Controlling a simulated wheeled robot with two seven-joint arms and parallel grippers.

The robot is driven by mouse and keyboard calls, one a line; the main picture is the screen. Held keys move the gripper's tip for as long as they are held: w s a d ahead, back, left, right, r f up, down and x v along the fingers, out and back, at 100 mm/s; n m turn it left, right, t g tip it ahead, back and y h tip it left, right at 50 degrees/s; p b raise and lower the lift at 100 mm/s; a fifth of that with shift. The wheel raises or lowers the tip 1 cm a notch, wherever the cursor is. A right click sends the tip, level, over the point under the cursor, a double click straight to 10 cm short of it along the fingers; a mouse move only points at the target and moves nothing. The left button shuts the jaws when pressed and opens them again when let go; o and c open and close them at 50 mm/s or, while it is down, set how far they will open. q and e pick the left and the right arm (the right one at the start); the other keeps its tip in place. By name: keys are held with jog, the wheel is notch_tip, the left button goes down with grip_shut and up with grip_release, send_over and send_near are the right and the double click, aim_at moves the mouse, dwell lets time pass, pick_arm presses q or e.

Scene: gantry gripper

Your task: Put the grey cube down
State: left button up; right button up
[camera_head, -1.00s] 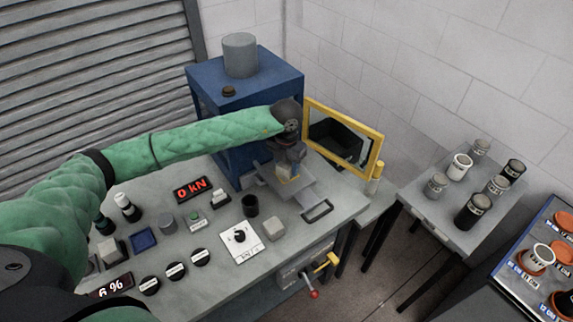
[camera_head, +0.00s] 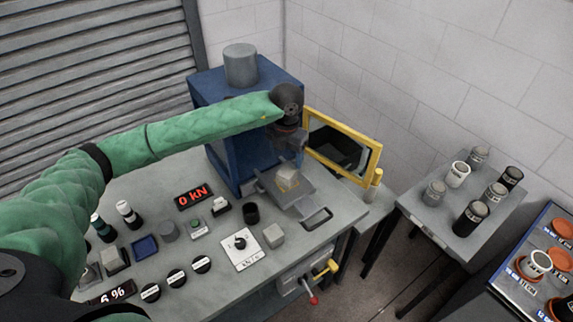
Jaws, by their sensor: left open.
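A pale grey cube (camera_head: 288,181) with a yellowish front sits on the grey sliding plate (camera_head: 290,203) at the front of the blue press (camera_head: 229,165). My left gripper (camera_head: 287,158) is open just above this cube, and a gap seems to show between them. The fingers are small and dark, partly hidden under the wrist. Another light grey cube (camera_head: 273,235) stands on the grey table beside the white dial panel. My right gripper is not in view.
The yellow-framed door (camera_head: 343,143) stands open right of the plate. A black cup (camera_head: 251,213), buttons and a "0 kN" display (camera_head: 193,195) are on the table (camera_head: 186,236). A side table (camera_head: 438,229) with several cylinders stands at the right.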

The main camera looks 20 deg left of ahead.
aim_at(286, 172)
pick_arm(q)
notch_tip(286, 172, up, 4)
jog(key=shift+r, duration=0.2)
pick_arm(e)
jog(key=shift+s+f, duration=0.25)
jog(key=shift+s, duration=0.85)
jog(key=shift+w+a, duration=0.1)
